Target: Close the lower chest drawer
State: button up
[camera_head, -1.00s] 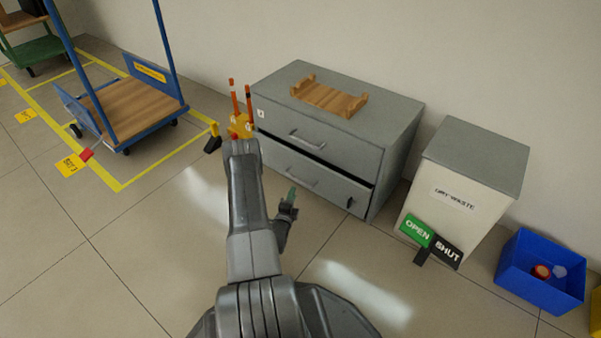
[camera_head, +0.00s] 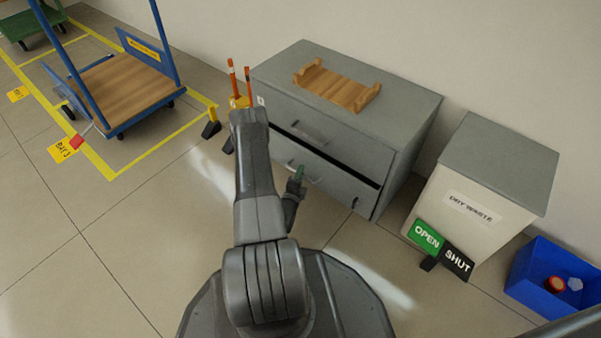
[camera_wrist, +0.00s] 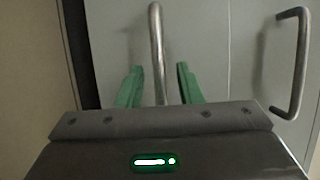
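The grey chest (camera_head: 410,120) has two drawers with bar handles. The lower drawer (camera_head: 335,190) stands slightly out, with a dark gap along its top edge; the upper drawer (camera_head: 325,138) looks flush. My gripper (camera_head: 299,173) is at the lower drawer's front, by its handle. In the wrist view, my gripper's green fingers (camera_wrist: 158,85) are apart, one on each side of the lower drawer's handle (camera_wrist: 157,45), with clearance visible on both sides. The upper drawer's handle (camera_wrist: 298,65) shows at right.
A wooden rack (camera_head: 338,86) sits on the chest top. To the right stand a dry-waste bin (camera_head: 480,190), an OPEN/SHUT sign (camera_head: 442,250) and a blue crate (camera_head: 540,290). A blue trolley (camera_head: 125,90) is at left. Floor before the chest is clear.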

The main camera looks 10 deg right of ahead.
aim_at(307, 168)
grip_shut()
jog(key=w+d, duration=0.2)
jog(key=shift+d, duration=0.35)
jog(key=shift+w+d, duration=0.15)
jog(key=shift+w, duration=0.1)
jog(key=shift+r, duration=0.1)
grip_release()
jog(key=shift+d, duration=0.15)
